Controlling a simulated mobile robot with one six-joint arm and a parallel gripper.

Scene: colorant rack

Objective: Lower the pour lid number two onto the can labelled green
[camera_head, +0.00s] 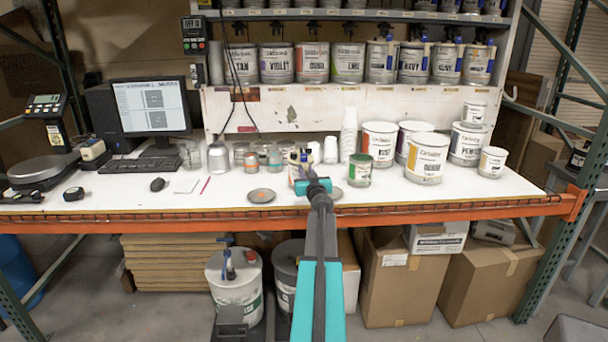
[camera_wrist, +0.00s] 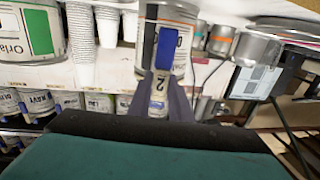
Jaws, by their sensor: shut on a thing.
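My gripper (camera_wrist: 162,98) is shut on the pour lid number two, holding it by a pale tab (camera_wrist: 157,104) marked 2. A blue part (camera_wrist: 166,46) shows beyond the tab in the wrist view; the rest of the lid is hard to make out. A white can with an orange band (camera_wrist: 181,12) stands directly behind it. I cannot tell whether lid and can touch. In the head view my gripper (camera_head: 302,160) is above the table's front middle. The green-labelled can (camera_head: 359,171) stands to its right, also visible at upper left in the wrist view (camera_wrist: 38,32).
Larger cans (camera_head: 427,158) and a cup stack (camera_head: 348,134) stand behind and right. Jars (camera_head: 240,155) stand behind left.

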